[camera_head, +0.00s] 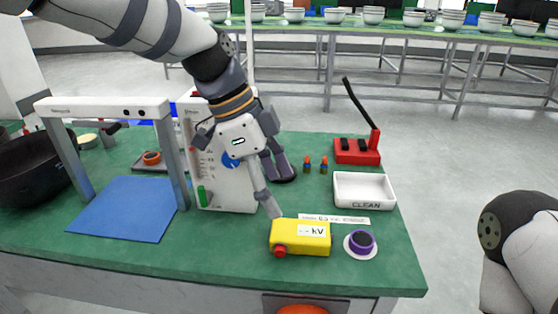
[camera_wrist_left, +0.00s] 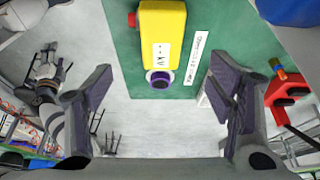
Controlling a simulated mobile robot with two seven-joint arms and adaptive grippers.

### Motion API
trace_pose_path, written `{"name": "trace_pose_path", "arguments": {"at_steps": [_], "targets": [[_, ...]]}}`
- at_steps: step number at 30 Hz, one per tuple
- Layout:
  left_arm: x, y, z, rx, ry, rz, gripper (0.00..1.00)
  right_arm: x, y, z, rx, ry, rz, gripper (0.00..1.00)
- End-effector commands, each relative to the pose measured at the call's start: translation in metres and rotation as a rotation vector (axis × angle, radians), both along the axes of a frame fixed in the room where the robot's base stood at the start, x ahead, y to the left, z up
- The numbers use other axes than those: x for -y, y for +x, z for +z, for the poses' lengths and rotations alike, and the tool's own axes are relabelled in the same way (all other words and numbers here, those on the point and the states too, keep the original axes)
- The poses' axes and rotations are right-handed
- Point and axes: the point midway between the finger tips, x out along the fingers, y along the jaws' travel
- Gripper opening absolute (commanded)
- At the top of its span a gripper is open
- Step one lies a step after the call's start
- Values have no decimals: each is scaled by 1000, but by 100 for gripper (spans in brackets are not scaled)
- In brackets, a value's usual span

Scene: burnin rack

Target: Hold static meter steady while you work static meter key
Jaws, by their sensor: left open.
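The static meter, a yellow box (camera_head: 288,238) with a "-- kV" display, lies on the green table near the front edge. A red round key (camera_head: 280,252) sticks out at its front left corner. In the left wrist view the meter (camera_wrist_left: 162,38) is at the top centre, with the red key (camera_wrist_left: 132,20) on its left side. My left gripper (camera_head: 281,194) is open and empty, just behind and above the meter; in the wrist view its two fingers (camera_wrist_left: 163,80) are spread wide and apart from it.
A purple-and-white round piece (camera_head: 361,243) is right of the meter, and a labelled strip (camera_head: 335,219) behind it. A white "CLEAN" tray (camera_head: 364,204), red stand (camera_head: 357,156), white panel unit (camera_head: 222,190) and grey frame over a blue mat (camera_head: 125,205) surround it.

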Motion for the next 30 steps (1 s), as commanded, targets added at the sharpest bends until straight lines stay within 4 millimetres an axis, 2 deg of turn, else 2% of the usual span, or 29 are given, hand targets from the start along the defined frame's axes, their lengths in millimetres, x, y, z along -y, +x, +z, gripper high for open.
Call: {"name": "trace_pose_path", "arguments": {"at_steps": [2,5,13,18,22,30], "targets": [[2,0,4,5,-2,-18,75,0,-1,-1,-4,0,0,56],[6,0,-5,3,-2,-24,75,0,-2,-1,-5,0,0,56],[30,-1,-66,2,0,-22,75,0,-5,-4,-16,0,0,56],[42,0,-94,4,-1,-20,75,0,-6,-6,-22,0,0,56],[46,0,-104,7,-2,-20,75,0,-7,-6,-24,0,0,56],[47,0,-106,8,-2,-19,75,0,-7,-6,-23,0,0,56]]}}
